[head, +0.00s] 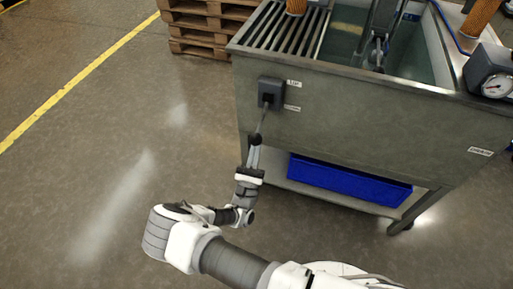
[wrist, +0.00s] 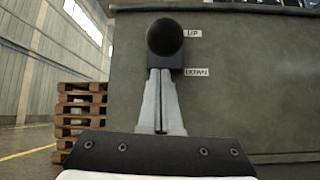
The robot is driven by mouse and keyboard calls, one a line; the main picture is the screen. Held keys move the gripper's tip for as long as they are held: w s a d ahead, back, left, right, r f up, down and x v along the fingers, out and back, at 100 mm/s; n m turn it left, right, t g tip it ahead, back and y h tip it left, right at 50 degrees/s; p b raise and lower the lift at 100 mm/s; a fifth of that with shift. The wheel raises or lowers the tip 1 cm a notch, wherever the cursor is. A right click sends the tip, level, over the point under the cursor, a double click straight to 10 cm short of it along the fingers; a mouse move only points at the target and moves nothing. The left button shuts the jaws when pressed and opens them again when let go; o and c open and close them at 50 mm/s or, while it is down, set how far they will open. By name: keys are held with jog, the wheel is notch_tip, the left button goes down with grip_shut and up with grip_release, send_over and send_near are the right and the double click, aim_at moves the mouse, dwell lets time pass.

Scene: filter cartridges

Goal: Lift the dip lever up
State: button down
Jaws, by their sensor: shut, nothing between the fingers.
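The dip lever's dark housing (head: 271,92) is fixed on the front wall of the steel tank. A thin rod (head: 262,121) slants from it down and outward to a round black knob (head: 256,139). In the wrist view the knob (wrist: 165,37) covers much of the housing (wrist: 178,64), beside the labels UP (wrist: 194,33) and DOWN (wrist: 196,71). My gripper (head: 254,147) is shut and empty, its fingertips just below the knob. The fingertips (wrist: 161,72) also show in the wrist view; whether they touch the knob I cannot tell.
The steel tank (head: 350,125) has a slatted rack (head: 284,28) on top and a gauge (head: 494,86) at the right. A blue bin (head: 345,182) sits on its lower shelf. Wooden pallets (head: 200,25) stand behind at left. The floor left of the tank is clear.

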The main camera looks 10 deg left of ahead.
jog(key=shift+s+r, duration=0.4)
jog(key=shift+s, duration=0.35)
jog(key=shift+r, duration=0.15)
jog(key=shift+s+r+g+p, duration=0.15)
jog(key=shift+r+g+p, duration=0.15)
jog(key=shift+p, duration=0.45)
jog(key=shift+s, duration=0.1)
jog(key=shift+g+p, duration=0.3)
jog(key=shift+p, duration=0.05)
